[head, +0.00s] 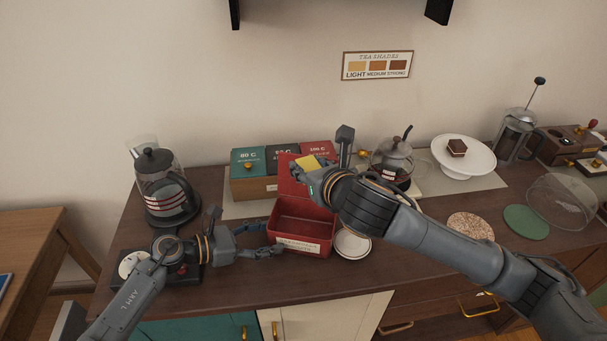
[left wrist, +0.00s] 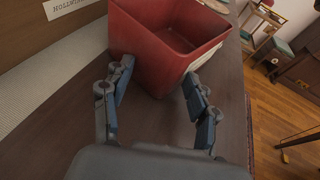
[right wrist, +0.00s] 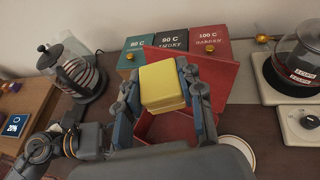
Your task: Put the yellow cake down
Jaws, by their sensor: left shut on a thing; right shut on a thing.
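The yellow cake (right wrist: 162,86) is a small block held between the fingers of my right gripper (head: 322,160). In the head view the cake (head: 307,162) shows in front of the raised lid of the red tin (head: 304,240). In the right wrist view the cake hides part of the open tin (right wrist: 172,128). My left gripper (head: 272,240) is shut on the left side of the red tin. In the left wrist view its fingers flank a corner of the tin (left wrist: 150,62). The visible part of the tin's inside looks empty.
Tea boxes (head: 249,158) stand behind the tin, a kettle (head: 163,185) at left. A small white dish (head: 352,245) is right of the tin. A glass teapot (head: 397,155) and a white cake stand (head: 465,165) with a brown cake stand farther right. Coasters (head: 526,222) lie near the front.

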